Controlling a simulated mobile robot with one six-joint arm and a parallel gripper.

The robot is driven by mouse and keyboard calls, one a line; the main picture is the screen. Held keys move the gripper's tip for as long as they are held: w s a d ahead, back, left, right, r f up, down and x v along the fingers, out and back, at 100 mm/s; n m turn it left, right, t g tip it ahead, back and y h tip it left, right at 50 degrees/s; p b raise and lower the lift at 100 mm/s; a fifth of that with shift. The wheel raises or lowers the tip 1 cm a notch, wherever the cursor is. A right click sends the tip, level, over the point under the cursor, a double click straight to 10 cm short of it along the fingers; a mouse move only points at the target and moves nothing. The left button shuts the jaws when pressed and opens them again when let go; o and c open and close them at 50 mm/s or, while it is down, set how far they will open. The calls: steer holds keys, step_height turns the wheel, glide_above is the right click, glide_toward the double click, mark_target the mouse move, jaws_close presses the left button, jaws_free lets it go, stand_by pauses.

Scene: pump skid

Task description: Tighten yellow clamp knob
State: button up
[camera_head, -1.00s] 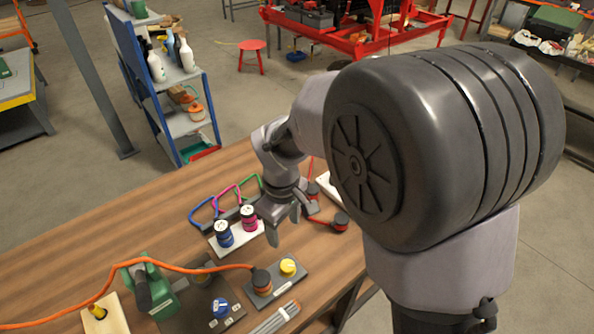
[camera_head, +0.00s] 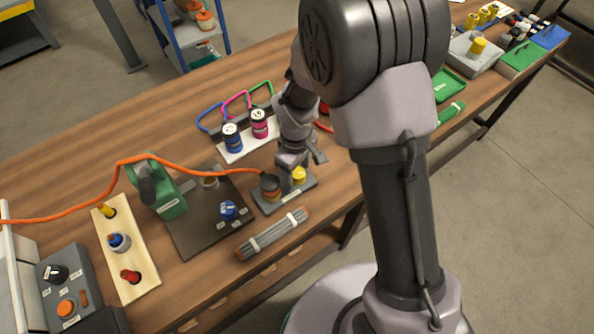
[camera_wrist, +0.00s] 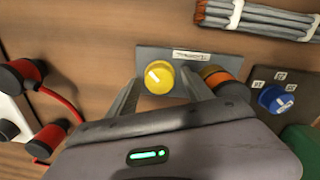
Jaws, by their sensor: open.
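The yellow clamp knob (camera_head: 299,175) stands on a dark grey plate (camera_head: 269,208) on the wooden bench. In the wrist view the knob (camera_wrist: 159,77) shows a white pointer mark on its top and lies between my fingers. My gripper (camera_head: 300,166) is just above and behind the knob in the head view, with its fingers spread. In the wrist view my gripper (camera_wrist: 163,90) has one finger on each side of the knob; whether either touches it I cannot tell. An orange and black connector (camera_wrist: 221,82) sits on the same plate, close to the right finger.
The orange hose (camera_head: 135,158) runs from the connector over the green pump (camera_head: 160,190). A blue knob (camera_head: 229,210) stands to the left, and a bundle of grey rods (camera_head: 272,234) lies in front. Blue and magenta capped canisters (camera_head: 245,130) stand behind.

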jaws_close()
steer(key=shift+m, duration=0.3)
steer(key=m+b, duration=0.1)
steer(key=m, duration=0.2)
steer(key=shift+m, duration=0.4)
steer(key=m+b, duration=0.1)
steer(key=m, duration=0.3)
steer(key=shift+w, duration=0.1)
steer(key=m+b, duration=0.1)
steer(key=m, duration=0.4)
steer(key=shift+d, duration=0.1)
steer(key=shift+m+b, duration=0.7)
steer(key=shift+m, duration=1.5)
